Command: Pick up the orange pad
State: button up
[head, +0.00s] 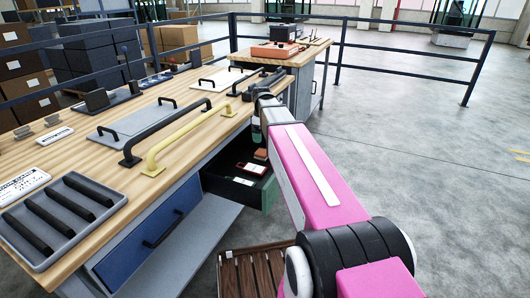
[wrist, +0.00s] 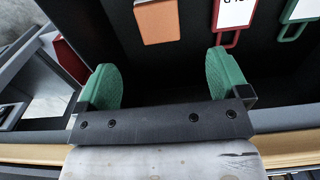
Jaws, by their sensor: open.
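The orange pad (wrist: 157,20) lies flat on the dark floor of an open drawer, at the top of the wrist view and cut off by the picture edge. In the head view the orange pad (head: 261,154) shows small in the green-fronted drawer (head: 236,190), close beside my pink arm. My gripper (wrist: 163,68) is open and empty, its two green fingers wide apart. In the wrist view the pad lies beyond the fingertips, between them from side to side, with a gap.
A red-framed tag (wrist: 233,14) and a green-framed tag (wrist: 298,14) lie right of the pad. The wooden worktop (head: 185,100) above the drawer carries black and yellow handles and a grey tray (head: 62,247). A slatted wooden crate (head: 252,272) stands below. The floor at right is clear.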

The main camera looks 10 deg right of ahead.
aim_at(262, 152)
notch_tip(262, 152, down, 11)
jog(key=shift+w+r, duration=0.1)
jog(key=shift+r, duration=0.1)
dwell(0.5)
jog(key=c, duration=1)
